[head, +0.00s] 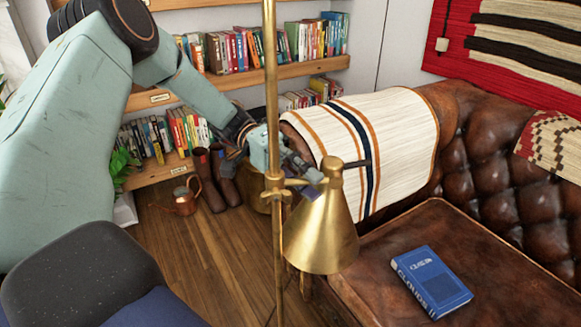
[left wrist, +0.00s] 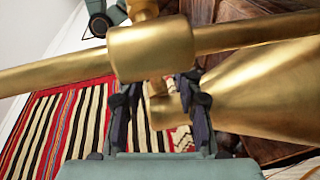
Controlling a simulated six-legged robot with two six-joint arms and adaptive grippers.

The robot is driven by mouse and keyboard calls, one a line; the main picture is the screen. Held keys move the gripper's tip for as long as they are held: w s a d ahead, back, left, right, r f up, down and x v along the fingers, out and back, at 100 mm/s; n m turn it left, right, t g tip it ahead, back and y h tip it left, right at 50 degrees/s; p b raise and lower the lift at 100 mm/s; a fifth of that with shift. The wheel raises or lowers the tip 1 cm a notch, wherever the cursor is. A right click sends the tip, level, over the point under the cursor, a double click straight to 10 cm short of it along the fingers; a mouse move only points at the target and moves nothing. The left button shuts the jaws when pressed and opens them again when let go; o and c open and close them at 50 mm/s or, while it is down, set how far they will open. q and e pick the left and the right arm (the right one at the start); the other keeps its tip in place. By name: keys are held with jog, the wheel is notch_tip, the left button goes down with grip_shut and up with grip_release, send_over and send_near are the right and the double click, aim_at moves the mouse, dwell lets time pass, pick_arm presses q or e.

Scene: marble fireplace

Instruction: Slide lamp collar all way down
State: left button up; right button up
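The brass lamp collar (head: 275,182) sits around the upright brass pole (head: 271,90), with the cone-shaped brass shade (head: 322,235) hanging to its right. In the left wrist view, the collar (left wrist: 150,52) crosses the top middle and the shade (left wrist: 265,90) fills the right. My left gripper (head: 308,172) is behind the pole at collar height, partly hidden by the lamp. Its two dark fingers (left wrist: 158,112) stand apart on either side of a short brass piece below the collar. A gap shows beside the left-hand finger; contact at the other is unclear. My right gripper is not in view.
A brown leather sofa (head: 480,250) with a striped throw (head: 385,130) stands right of the lamp. A blue book (head: 431,281) lies on its seat. Boots (head: 211,180) and a copper watering can (head: 186,198) stand on the floor behind, before bookshelves. Wooden floor shows left of the pole.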

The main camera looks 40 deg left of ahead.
pick_arm(q)
jog(key=v, duration=1.1)
dwell(0.4)
